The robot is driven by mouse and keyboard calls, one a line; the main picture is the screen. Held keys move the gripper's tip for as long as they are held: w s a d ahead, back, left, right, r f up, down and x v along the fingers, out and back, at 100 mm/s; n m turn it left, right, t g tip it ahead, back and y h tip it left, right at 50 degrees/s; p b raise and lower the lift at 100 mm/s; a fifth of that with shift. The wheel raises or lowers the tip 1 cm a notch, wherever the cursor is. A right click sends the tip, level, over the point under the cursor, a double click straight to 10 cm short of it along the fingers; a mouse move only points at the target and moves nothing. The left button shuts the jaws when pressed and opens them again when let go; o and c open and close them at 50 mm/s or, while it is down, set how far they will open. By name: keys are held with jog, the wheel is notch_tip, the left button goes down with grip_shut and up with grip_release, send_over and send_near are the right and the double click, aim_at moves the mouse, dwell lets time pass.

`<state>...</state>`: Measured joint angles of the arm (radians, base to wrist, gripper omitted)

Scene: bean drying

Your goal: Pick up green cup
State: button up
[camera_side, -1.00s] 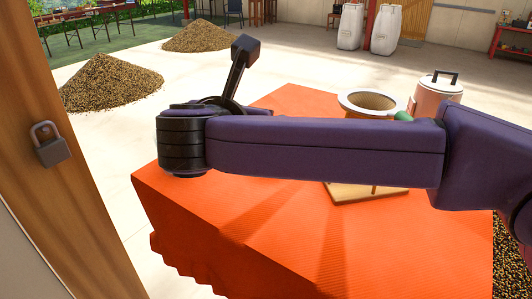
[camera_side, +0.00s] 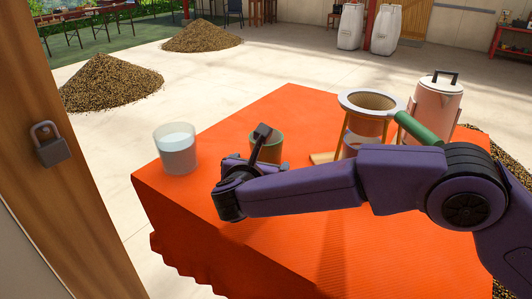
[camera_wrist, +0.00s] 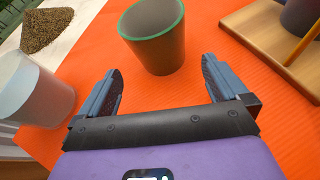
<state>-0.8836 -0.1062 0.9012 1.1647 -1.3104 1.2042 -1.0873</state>
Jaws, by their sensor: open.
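The green cup (camera_side: 274,150) stands upright on the orange cloth-covered table, partly hidden behind my wrist in the side view. In the wrist view the cup (camera_wrist: 158,45) shows a green rim and a dark brownish body, just ahead of and between the fingers. My gripper (camera_wrist: 160,82) is open and empty, with one finger to each side of the space before the cup. The fingers look apart from the cup.
A clear glass of water (camera_side: 176,150) stands left of the cup. The cloth (camera_side: 190,215) is clear at front left.

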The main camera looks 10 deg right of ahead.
aim_at(265, 154)
jog(key=shift+r+x, duration=0.2)
jog(key=shift+x, duration=1.7)
jog(key=shift+r+x, duration=0.2)
jog(key=shift+x, duration=1.65)
jog(key=shift+w, duration=0.1)
jog(key=c, duration=1.1)
